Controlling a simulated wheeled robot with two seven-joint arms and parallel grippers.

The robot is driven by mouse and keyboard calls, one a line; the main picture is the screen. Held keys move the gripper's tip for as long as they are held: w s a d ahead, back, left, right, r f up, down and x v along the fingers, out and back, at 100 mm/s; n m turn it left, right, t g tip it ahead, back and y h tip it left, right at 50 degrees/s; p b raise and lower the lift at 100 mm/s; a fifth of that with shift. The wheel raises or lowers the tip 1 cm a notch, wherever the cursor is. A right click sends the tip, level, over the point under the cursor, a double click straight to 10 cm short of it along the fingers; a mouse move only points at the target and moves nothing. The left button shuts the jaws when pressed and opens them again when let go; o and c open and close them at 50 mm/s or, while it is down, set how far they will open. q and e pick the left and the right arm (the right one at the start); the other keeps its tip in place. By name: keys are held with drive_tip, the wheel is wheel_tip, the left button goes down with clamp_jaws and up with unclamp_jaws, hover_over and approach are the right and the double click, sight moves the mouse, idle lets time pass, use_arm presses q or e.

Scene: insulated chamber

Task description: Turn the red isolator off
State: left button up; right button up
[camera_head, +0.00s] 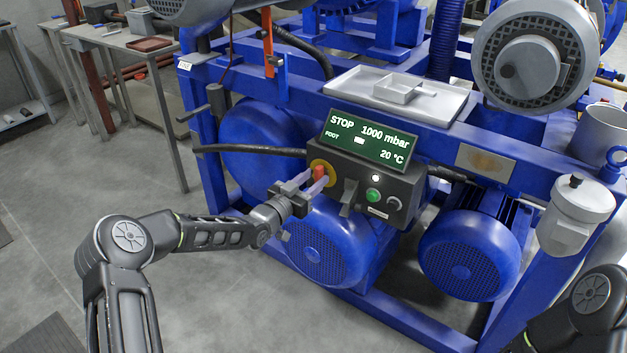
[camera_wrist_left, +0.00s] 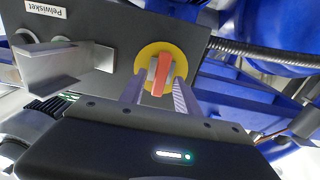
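The red isolator handle (camera_head: 319,173) sits on a yellow round plate (camera_head: 325,167) at the left end of the dark control box (camera_head: 378,187). In the head view the handle stands roughly upright. The red handle (camera_wrist_left: 161,74) and yellow plate (camera_wrist_left: 143,65) also show in the left wrist view. My left gripper (camera_head: 306,184) reaches the handle from the lower left. Its fingers (camera_wrist_left: 158,92) are apart, one on each side of the handle, with gaps seeming to show between. Contact is not clear. My right gripper is out of view.
The display (camera_head: 367,140) reads STOP, 1000 mbar, 20 °C. A grey bracket (camera_head: 349,197) and a green button (camera_head: 373,195) are right of the handle. A black hose (camera_head: 250,150) runs to the box from the left. Blue motors and frame rails (camera_head: 440,123) surround it.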

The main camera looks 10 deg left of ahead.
use_arm(q)
drive_tip(key=shift+w, duration=0.1)
clamp_jaws()
idle(0.4)
